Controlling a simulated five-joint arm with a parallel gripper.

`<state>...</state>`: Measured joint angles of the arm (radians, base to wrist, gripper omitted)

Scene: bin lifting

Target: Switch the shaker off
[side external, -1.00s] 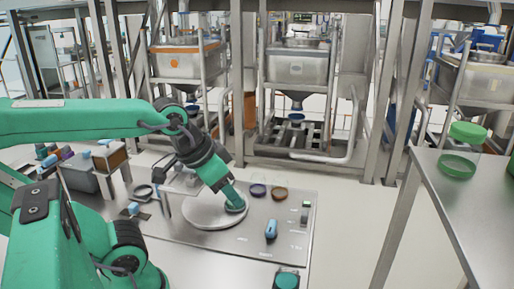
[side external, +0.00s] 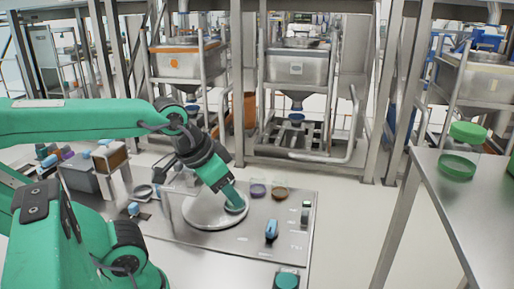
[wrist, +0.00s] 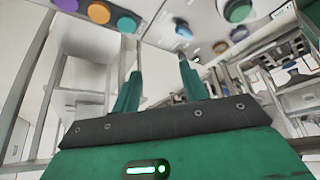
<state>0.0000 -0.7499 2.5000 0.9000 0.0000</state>
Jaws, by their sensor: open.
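I cannot tell for certain which part is the shaker or its switch. A round pale grey platform (side external: 205,221) stands on the steel bench, and my gripper (side external: 235,207) is over its right part in the side view. I cannot tell whether the tips touch it. In the wrist view, the two teal fingers of my gripper (wrist: 158,69) are apart with nothing visible between them. A blue-topped small device (side external: 271,230) and a small grey-and-green box (side external: 305,213) stand on the bench right of the platform. A teal round button (side external: 287,281) is at the front edge.
A purple dish (side external: 258,190) and a brown dish (side external: 280,193) lie behind the platform. A grey box unit (side external: 85,178) stands on the left. A separate steel table (side external: 470,195) at right carries a green dish (side external: 457,166). Steel frames with hoppers stand behind.

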